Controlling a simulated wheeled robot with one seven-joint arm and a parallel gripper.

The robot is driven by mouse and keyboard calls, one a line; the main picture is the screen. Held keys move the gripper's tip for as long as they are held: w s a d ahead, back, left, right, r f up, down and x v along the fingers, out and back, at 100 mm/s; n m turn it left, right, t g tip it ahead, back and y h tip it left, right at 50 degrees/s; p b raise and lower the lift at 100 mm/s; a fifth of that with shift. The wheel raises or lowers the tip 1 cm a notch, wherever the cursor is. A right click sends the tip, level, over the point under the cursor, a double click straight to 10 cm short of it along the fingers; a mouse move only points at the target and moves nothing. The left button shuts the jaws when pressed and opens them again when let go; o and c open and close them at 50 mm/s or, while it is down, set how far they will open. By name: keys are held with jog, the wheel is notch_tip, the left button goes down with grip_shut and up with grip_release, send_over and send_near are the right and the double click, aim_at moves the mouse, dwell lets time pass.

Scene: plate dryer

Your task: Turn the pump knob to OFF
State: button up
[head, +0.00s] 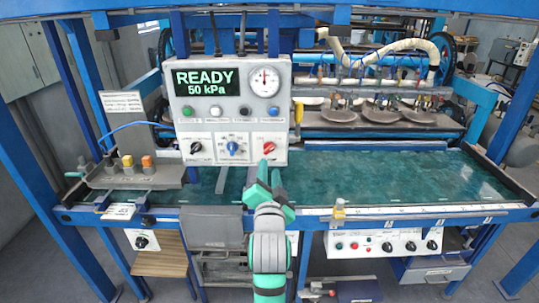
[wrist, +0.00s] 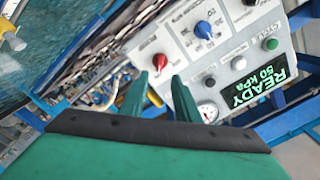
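The grey control panel (head: 232,110) shows a lit display (head: 205,82) reading "READY 50 kPa". Its lower row has a black knob (head: 196,147), a blue knob (head: 232,147) and a red knob (head: 268,147). Their small labels are too blurred to tell which is the pump knob. My gripper (head: 270,172) is just below the red knob in the head view. In the wrist view my gripper (wrist: 160,77) is open and empty, with the red knob (wrist: 160,62) lined up between the fingertips, seemingly a little beyond them. The blue knob (wrist: 205,30) is to one side.
Above the knobs are several push buttons (head: 216,111) and a pressure gauge (head: 264,82). A wide green bed (head: 400,172) extends behind and beside the panel. A lower panel (head: 385,243) with more knobs is at the right front. A blue frame surrounds the machine.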

aim_at(269, 151)
jog(key=w, duration=0.9)
jog(key=shift+w, duration=0.3)
jog(key=shift+c, duration=0.2)
grip_shut()
